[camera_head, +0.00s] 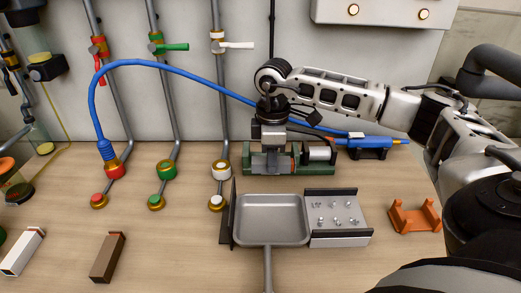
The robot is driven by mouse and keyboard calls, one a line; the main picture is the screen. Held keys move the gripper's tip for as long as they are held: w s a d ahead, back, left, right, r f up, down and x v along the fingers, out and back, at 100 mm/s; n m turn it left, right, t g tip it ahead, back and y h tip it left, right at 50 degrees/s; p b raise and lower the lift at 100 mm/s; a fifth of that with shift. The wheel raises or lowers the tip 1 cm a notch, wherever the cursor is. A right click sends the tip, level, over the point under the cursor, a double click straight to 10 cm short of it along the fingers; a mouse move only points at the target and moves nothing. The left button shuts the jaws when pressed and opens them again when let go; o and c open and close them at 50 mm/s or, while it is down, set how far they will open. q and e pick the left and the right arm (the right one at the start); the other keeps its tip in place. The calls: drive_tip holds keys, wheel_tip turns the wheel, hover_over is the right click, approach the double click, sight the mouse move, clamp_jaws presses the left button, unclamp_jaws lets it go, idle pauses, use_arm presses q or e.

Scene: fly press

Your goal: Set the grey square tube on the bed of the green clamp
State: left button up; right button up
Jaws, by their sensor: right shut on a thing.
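The green clamp (326,168) stands at the back of the table, below the wall, with a grey cylindrical part (319,153) on its right side. My right gripper (271,142) points down over the left part of the clamp. It is shut on the grey square tube (266,163), which shows low at the clamp's bed and is mostly covered by the fingers. Whether the tube touches the bed I cannot tell. My left gripper is not in view.
A grey pan (272,217) and a tray of small bolts (338,217) lie in front of the clamp. An orange cradle (414,217) is at right. A blue hose (180,73) arches to a blue tool (373,141). A white tube (22,250) and a brown tube (107,257) lie at front left.

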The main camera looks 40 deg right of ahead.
drive_tip(key=shift+w+d+f, duration=0.15)
drive_tip(key=shift+w+d, duration=0.1)
drive_tip(key=shift+d, duration=0.1)
drive_tip(key=shift+w+d+f+b, duration=0.25)
drive_tip(key=shift+w+d+b, duration=0.25)
drive_tip(key=shift+w+d, duration=0.3)
drive_tip(key=shift+w+d+f+b, duration=0.2)
drive_tip(key=shift+w+d+b, duration=0.35)
drive_tip(key=shift+w, duration=0.3)
drive_tip(key=shift+w+d+f, duration=0.1)
drive_tip(key=shift+w+d, duration=0.45)
drive_tip(key=shift+w, duration=0.05)
drive_tip(key=shift+w+d+f+b, duration=0.25)
drive_tip(key=shift+w+d+b, duration=0.65)
drive_tip(key=shift+w, duration=0.2)
drive_tip(key=shift+f, duration=0.6)
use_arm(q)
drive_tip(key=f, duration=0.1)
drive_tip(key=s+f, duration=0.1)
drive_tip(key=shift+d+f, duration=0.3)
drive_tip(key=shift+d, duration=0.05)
use_arm(e)
drive_tip(key=shift+f, duration=0.3)
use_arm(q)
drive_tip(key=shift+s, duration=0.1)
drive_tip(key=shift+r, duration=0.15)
use_arm(e)
drive_tip(key=shift+s+f, duration=0.1)
drive_tip(key=shift+f, duration=0.1)
